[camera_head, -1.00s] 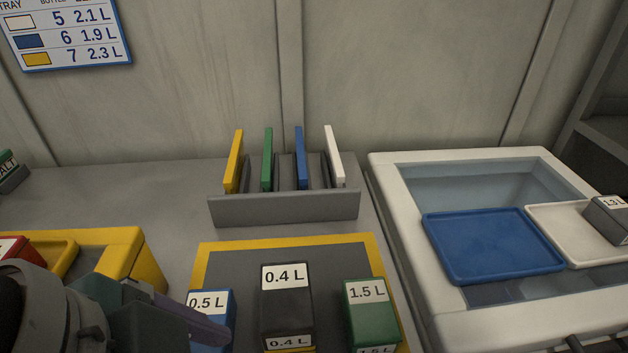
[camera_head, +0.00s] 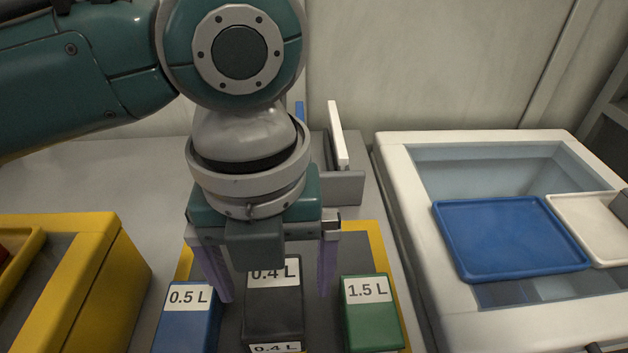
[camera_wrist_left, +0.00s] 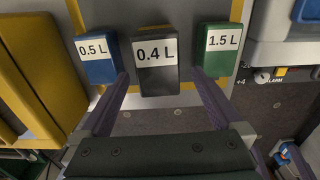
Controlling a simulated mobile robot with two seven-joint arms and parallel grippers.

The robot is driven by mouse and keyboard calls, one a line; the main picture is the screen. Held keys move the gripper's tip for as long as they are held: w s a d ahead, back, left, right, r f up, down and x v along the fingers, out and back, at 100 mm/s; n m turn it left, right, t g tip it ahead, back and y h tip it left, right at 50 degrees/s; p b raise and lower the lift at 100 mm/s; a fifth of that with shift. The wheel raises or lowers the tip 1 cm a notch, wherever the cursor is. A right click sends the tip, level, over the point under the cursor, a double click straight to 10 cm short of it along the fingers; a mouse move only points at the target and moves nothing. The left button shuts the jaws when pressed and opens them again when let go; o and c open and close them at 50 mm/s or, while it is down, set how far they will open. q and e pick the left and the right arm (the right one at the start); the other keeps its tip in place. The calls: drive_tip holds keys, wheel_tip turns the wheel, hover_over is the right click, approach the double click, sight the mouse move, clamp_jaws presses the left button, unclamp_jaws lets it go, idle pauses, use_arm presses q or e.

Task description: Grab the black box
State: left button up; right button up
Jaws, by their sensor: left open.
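The black box (camera_head: 273,318), labelled 0.4 L, stands on the yellow-edged dark mat (camera_head: 376,252) between a blue box and a green box. It also shows in the left wrist view (camera_wrist_left: 156,76), ahead of my fingers. My left gripper (camera_head: 270,294) is open, pointing down, with one purple finger on each side of the black box in the head view. The gripper body hides part of the box's label. Whether the fingers touch the box, I cannot tell. My right gripper is not in view.
The blue box (camera_head: 186,320), labelled 0.5 L, and the green box (camera_head: 371,318), labelled 1.5 L, stand close on either side. A yellow bin (camera_head: 110,270) is at left. A white basin (camera_head: 410,220) with a blue tray (camera_head: 510,238) is at right. My arm hides most of the rack.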

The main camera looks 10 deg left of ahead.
sight(273, 291)
use_arm(q)
drive_tip(key=f, duration=0.5)
drive_tip(key=shift+w+a, duration=0.1)
drive_tip(key=shift+a, duration=0.15)
drive_tip(key=shift+r, duration=0.1)
drive_tip(key=c, duration=1.4)
drive_tip(key=shift+c, duration=0.2)
